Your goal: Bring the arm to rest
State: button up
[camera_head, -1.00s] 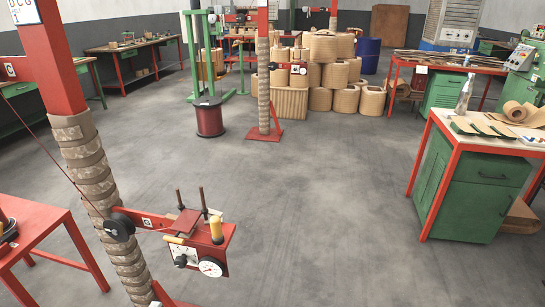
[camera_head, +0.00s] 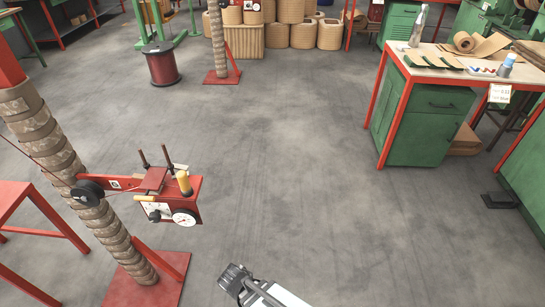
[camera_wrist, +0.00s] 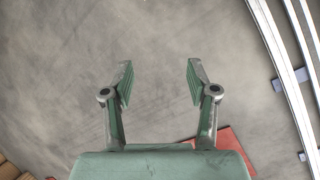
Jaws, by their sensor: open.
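My gripper (camera_wrist: 158,68) is open in the wrist view. Its two fingers stand apart with nothing between them, and bare grey floor shows behind. Part of my arm (camera_head: 262,290) shows at the bottom middle of the head view, above the floor. Whether the gripper's fingers are in that view I cannot tell.
A wrapped column (camera_head: 75,180) with a red gauge device (camera_head: 180,197) stands left of my arm. A red table (camera_head: 15,205) is at far left. A green cabinet bench (camera_head: 425,122) stands right. Curved metal rails (camera_wrist: 285,65) run along the wrist view's right side. The middle floor is clear.

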jog(key=s+d+f+m+g+y+p, duration=0.1)
jog(key=s+d+m, duration=0.4)
jog(key=d, duration=0.5)
jog(key=s+d+f+m+g+y+p, duration=0.2)
jog(key=s+d+m+g+y+p, duration=0.1)
jog(key=s+d, duration=0.5)
jog(key=d+m+g+p, duration=0.1)
jog(key=d+m+g, duration=0.1)
jog(key=g, duration=0.1)
jog(key=shift+f, duration=0.25)
